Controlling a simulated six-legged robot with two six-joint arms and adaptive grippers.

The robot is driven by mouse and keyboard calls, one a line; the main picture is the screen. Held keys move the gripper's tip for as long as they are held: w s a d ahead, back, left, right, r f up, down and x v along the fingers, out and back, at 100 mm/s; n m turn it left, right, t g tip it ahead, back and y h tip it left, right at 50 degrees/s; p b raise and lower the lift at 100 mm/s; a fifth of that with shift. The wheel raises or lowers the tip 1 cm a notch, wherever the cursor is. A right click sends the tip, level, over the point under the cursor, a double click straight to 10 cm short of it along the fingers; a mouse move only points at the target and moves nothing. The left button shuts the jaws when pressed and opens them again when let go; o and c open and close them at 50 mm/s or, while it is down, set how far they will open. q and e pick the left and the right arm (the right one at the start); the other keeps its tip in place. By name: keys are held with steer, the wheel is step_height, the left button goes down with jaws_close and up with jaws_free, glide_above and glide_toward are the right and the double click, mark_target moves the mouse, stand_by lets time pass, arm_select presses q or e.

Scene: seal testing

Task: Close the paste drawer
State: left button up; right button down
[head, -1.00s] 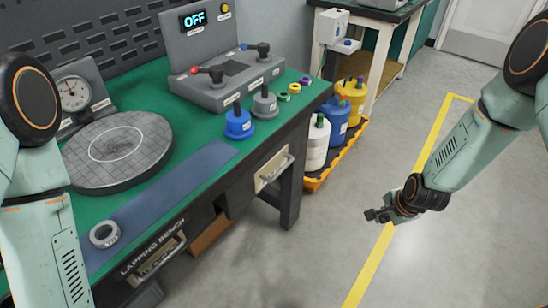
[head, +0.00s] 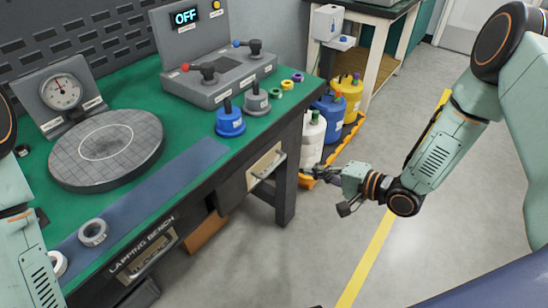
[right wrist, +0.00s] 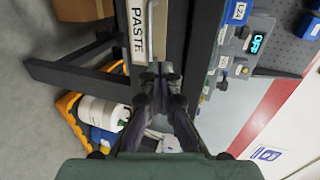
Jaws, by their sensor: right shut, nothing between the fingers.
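The paste drawer (head: 265,163) has a pale beige front with a metal handle, set in the bench's side near its right end. I cannot tell how far it stands out from the bench. In the right wrist view its front (right wrist: 139,38), labelled PASTE, is at top centre, just beyond the fingertips. My right gripper (head: 308,173) is shut and empty, a little right of the drawer in the head view; in the right wrist view (right wrist: 160,74) its fingers are together near the drawer's end. Contact is not clear. My left arm shows at the left edge, its gripper out of frame.
The green lapping bench (head: 190,140) carries a round plate (head: 107,150), a dial gauge (head: 61,92) and a control box (head: 217,75). Bottles (head: 313,138) stand in a yellow tray (head: 345,140) behind my right gripper. The floor to the right is open.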

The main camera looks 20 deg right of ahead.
mark_target(266, 155)
steer(key=b+x, duration=0.3)
steer(key=x, duration=0.9)
steer(key=shift+w+r, duration=0.1)
steer(key=shift+w, duration=0.1)
steer(key=shift+w+a+r+b, duration=0.2)
steer(key=shift+w+a+b, duration=0.05)
steer(key=shift+b, duration=0.1)
steer(key=shift+f, duration=0.1)
steer(key=shift+w, duration=0.15)
